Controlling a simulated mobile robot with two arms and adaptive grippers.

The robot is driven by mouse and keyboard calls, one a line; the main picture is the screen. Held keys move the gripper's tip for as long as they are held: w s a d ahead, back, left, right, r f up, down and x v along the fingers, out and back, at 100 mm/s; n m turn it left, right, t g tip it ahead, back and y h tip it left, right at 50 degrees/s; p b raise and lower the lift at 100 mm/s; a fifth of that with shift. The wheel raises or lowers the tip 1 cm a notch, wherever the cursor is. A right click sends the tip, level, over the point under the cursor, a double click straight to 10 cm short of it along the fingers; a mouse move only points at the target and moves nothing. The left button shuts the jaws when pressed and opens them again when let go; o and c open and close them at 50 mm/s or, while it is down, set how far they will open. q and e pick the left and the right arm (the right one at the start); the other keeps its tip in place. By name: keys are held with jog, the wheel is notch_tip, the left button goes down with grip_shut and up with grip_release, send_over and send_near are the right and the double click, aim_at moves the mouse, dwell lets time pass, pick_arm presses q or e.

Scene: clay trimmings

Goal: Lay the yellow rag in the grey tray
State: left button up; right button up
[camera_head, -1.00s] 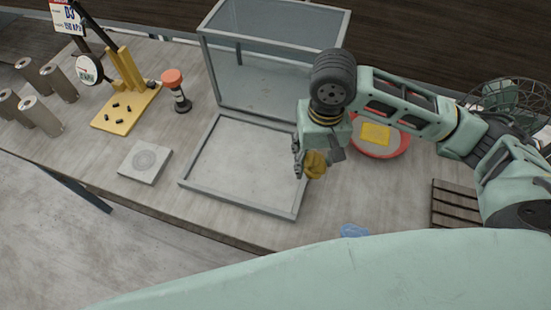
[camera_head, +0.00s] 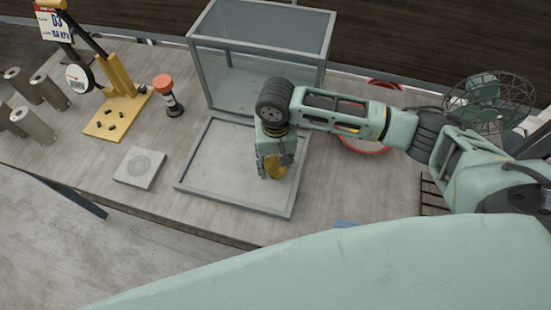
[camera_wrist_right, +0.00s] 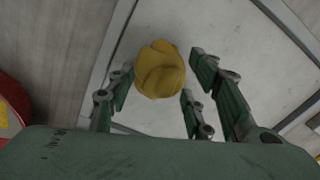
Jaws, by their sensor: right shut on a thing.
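The yellow rag (camera_head: 277,165) is bunched up in my right gripper (camera_head: 271,172). The gripper points down over the right part of the grey tray (camera_head: 233,203). In the right wrist view the rag (camera_wrist_right: 160,68) sits as a rounded yellow bundle between the fingers of the gripper (camera_wrist_right: 162,82), with the pale tray floor (camera_wrist_right: 215,30) behind it. The tray holds nothing else that I can see. Whether the rag touches the tray floor is hard to tell. My left gripper is out of view.
A glass case (camera_head: 262,75) with a grey frame stands right behind the tray. A red-rimmed dish (camera_head: 362,147) is partly behind my arm.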

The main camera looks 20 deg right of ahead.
aim_at(276, 162)
jog(key=o, duration=0.7)
jog(key=shift+f, duration=0.1)
jog(key=o, duration=0.3)
notch_tip(276, 162, up, 12)
jog(key=shift+r+b, duration=0.2)
jog(key=shift+b, duration=0.75)
